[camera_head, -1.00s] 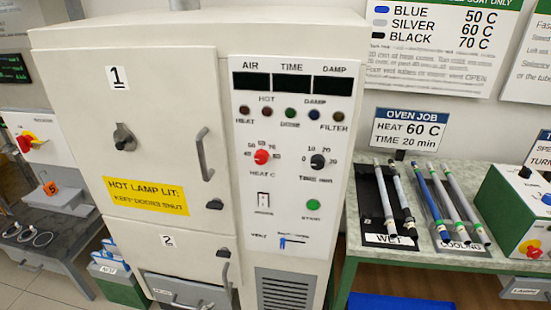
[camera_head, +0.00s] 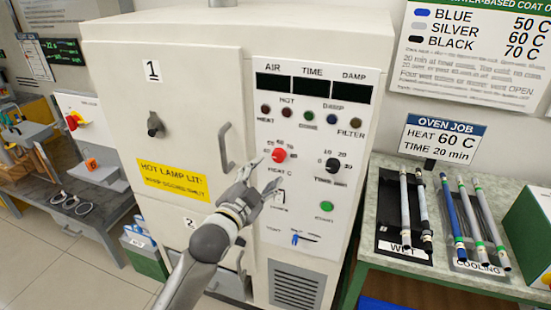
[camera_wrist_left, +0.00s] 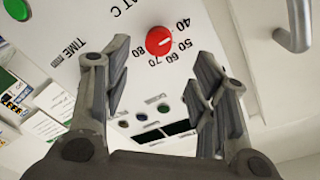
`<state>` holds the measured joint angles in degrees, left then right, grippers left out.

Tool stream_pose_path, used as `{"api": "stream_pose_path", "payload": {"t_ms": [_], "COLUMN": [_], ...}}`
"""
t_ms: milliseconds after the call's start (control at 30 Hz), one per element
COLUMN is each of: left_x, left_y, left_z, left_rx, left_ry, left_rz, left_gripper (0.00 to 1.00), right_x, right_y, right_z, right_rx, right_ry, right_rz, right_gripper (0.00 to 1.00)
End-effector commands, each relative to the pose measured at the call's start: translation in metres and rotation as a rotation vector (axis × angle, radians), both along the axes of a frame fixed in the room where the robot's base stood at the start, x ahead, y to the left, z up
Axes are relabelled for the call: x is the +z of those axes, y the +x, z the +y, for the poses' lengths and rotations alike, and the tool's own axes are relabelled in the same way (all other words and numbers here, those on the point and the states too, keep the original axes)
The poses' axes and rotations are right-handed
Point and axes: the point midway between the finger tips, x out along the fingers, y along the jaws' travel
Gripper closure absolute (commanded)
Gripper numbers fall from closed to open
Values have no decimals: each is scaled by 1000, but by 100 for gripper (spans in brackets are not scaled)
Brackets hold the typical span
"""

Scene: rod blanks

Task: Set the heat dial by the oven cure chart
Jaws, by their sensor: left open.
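The red heat dial (camera_head: 279,155) is on the oven's white control panel, with numbers from 40 to 80 around it. It also shows in the left wrist view (camera_wrist_left: 159,41), upside down; I cannot tell its pointer setting surely. My left gripper (camera_head: 266,174) is open and empty, just below and left of the dial, apart from it. In the left wrist view its fingers (camera_wrist_left: 157,85) spread below the dial. The cure chart (camera_head: 475,45) reads BLUE 50 C, SILVER 60 C, BLACK 70 C. The oven job sign (camera_head: 443,140) reads HEAT 60 C, TIME 20 min. My right gripper is out of view.
The black time dial (camera_head: 333,166) is right of the heat dial, the green start button (camera_head: 326,206) below. The oven door handle (camera_head: 226,147) stands out left of my gripper. Silver rods (camera_head: 405,210) lie on the WET mat; blue and silver rods lie by the COOLING label (camera_head: 478,267).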

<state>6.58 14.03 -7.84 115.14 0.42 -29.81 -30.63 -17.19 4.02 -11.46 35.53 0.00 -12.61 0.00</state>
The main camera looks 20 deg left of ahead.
Motion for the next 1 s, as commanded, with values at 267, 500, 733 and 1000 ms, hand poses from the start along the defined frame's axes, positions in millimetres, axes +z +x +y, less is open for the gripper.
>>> {"api": "stream_pose_path", "payload": {"t_ms": [267,500,733,1000], "left_x": [2,0,-1,-1], "left_y": [45,68,73,73], "left_z": [-6,-8,-9,-9], "left_rx": [0,0,-1,-1], "left_ry": [-3,-2,-2,-2], "left_rz": [0,2,1,1], "left_gripper": [47,47,47,58], "right_x": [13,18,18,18], "right_y": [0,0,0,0], "right_z": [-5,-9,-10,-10], "right_rx": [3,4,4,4], "right_ry": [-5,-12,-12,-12], "right_rz": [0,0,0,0], "right_gripper": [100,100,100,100]}}
